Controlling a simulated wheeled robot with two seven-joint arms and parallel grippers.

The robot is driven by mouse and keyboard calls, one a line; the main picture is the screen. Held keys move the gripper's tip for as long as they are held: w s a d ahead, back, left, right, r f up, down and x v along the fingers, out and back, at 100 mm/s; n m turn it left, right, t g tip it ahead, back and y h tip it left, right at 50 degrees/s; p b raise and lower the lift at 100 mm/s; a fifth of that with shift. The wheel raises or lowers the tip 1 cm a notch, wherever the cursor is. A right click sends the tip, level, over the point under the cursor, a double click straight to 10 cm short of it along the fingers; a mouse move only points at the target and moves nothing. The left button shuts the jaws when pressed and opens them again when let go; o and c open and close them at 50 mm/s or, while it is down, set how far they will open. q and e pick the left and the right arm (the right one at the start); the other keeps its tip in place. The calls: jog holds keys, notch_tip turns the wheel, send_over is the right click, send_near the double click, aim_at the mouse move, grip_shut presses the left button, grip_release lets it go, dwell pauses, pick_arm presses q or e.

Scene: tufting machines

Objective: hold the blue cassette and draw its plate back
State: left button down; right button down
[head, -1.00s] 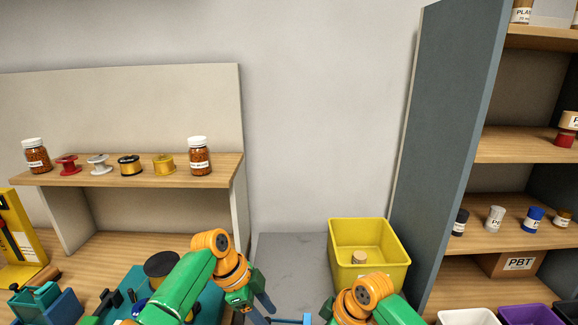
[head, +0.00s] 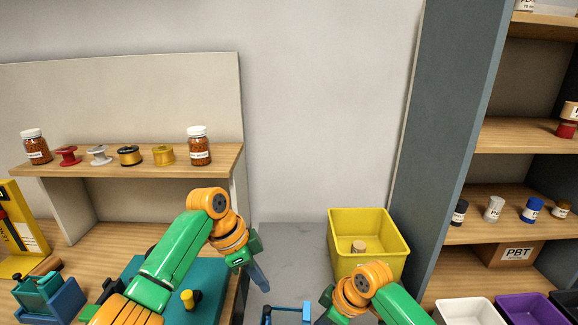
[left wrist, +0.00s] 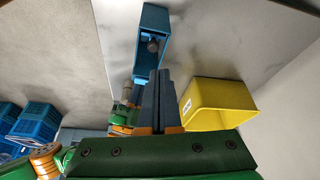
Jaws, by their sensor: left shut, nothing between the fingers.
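The blue cassette (head: 292,308) shows only in part at the bottom edge of the head view, on the grey bench top. In the left wrist view the blue cassette (left wrist: 152,35) is an open-sided blue box with a dark round knob inside; I cannot make out its plate. My left gripper (head: 262,284) is shut and empty, pointing down, a little up and left of the cassette in the head view. Its fingers (left wrist: 161,80) are together, apart from the cassette. My right gripper (head: 326,306) is beside the cassette's right end, its fingertips mostly hidden.
A yellow bin (head: 370,233) stands behind my right arm. A teal mat (head: 208,280) with a yellow-topped part lies left. A wooden shelf (head: 125,158) with jars and spools is at the back left, a grey-sided rack (head: 440,150) at the right. The bench behind the cassette is clear.

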pick_arm(q)
notch_tip(320, 180, down, 8)
jog(key=s+a+n+t+y, duration=0.1)
jog(key=n+t+y, duration=0.2)
jog(key=n, duration=1.2)
jog(key=shift+a+t+y, duration=0.3)
jog(key=shift+t+y, duration=0.1)
jog(key=shift+y, duration=0.2)
jog(key=shift+s, duration=0.1)
dwell(0.4)
jog(key=shift+d, duration=0.3)
pick_arm(e)
jog(key=shift+s+a, duration=0.1)
